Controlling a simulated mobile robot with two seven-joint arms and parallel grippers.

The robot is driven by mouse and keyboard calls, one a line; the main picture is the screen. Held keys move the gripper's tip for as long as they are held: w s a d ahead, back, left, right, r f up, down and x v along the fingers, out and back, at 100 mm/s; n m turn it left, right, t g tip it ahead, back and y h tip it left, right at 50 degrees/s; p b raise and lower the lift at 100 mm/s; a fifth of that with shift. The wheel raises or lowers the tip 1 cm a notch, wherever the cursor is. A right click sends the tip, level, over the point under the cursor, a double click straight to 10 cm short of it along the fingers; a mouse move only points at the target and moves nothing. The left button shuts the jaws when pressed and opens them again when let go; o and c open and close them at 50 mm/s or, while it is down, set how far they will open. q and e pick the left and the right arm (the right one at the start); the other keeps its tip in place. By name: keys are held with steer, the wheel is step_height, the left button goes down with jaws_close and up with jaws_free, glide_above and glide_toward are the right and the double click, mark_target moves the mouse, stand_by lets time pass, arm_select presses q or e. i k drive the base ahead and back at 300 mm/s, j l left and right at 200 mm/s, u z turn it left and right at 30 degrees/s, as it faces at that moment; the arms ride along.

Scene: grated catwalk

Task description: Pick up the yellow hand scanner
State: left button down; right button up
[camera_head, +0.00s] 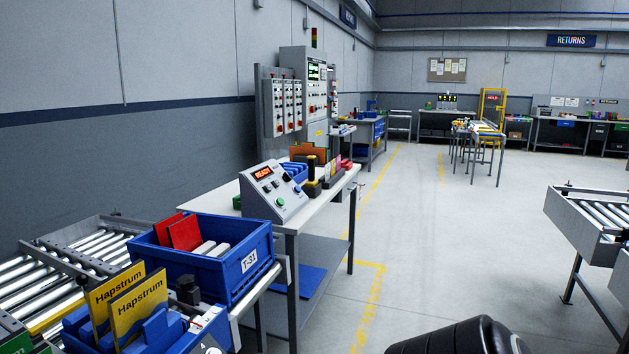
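A small upright yellow and black item (311,174), which looks like the yellow hand scanner, stands on the white-topped table (338,188). It is just right of the grey control box (272,191) with a lit red display. It is small in the picture, so its exact shape and whether it sits in a holder are hard to tell. Neither my left nor my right gripper shows in the head view, and nothing is seen touching the item.
A blue tote (212,258) marked T-31 stands on the near conveyor, left of the table. Yellow Hapstrum cards (138,305) stand in a blue holder in front. A dark rounded shape (460,338) cuts the bottom edge. The floor (440,240) right of the table is open.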

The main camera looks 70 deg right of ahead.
mark_target(312, 182)
steer(key=l, duration=1.55)
steer(key=l+z, duration=0.1)
steer(key=l, duration=1.5)
steer(key=i+l, duration=0.15)
steer(key=l, duration=1.4)
